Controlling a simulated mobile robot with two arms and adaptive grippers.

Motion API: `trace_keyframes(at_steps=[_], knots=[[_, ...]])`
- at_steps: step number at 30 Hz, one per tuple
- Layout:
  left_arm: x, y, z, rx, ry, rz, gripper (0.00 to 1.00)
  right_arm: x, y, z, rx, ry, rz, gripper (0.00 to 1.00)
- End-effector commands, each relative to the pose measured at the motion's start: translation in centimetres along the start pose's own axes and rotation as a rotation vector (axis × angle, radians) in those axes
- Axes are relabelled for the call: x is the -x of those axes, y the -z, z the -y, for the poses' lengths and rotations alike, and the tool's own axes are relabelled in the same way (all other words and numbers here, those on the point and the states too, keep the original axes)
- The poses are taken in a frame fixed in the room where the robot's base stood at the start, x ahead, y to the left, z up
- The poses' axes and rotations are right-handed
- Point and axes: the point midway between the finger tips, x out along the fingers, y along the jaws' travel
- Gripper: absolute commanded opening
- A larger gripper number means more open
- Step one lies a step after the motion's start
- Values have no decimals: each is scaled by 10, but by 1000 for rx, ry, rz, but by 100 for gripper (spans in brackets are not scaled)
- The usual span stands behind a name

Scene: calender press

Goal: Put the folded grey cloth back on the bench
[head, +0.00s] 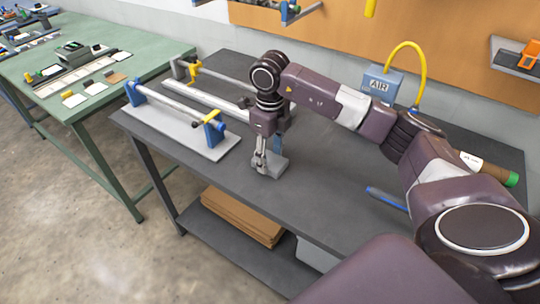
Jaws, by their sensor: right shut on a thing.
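My right gripper (260,161) points down over the dark bench (235,185), near its front edge, and is shut on the folded grey cloth (275,168). The cloth is a small flat grey piece, partly hidden by the fingers. It is at or very near the bench top; I cannot tell whether it touches. My left gripper is not in view.
Left of the cloth stands a roller press (178,125) with blue and yellow ends on a grey plate. Behind are a long light bar (205,100) and an AIR box (380,84) with a yellow hose. A blue pen-like tool (387,198) lies right. Bare bench top surrounds the cloth.

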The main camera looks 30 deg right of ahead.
Motion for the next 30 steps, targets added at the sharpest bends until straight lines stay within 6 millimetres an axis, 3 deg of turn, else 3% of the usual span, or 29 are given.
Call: trace_keyframes(at_steps=[6,17,20,30], knots=[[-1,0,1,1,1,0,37,-1,0,0,0,0,0,64],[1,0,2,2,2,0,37,5,0,0,0,1,1,64],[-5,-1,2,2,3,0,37,18,-1,1,-1,2,5,64],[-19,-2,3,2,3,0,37,93,-1,1,-1,2,4,64]])
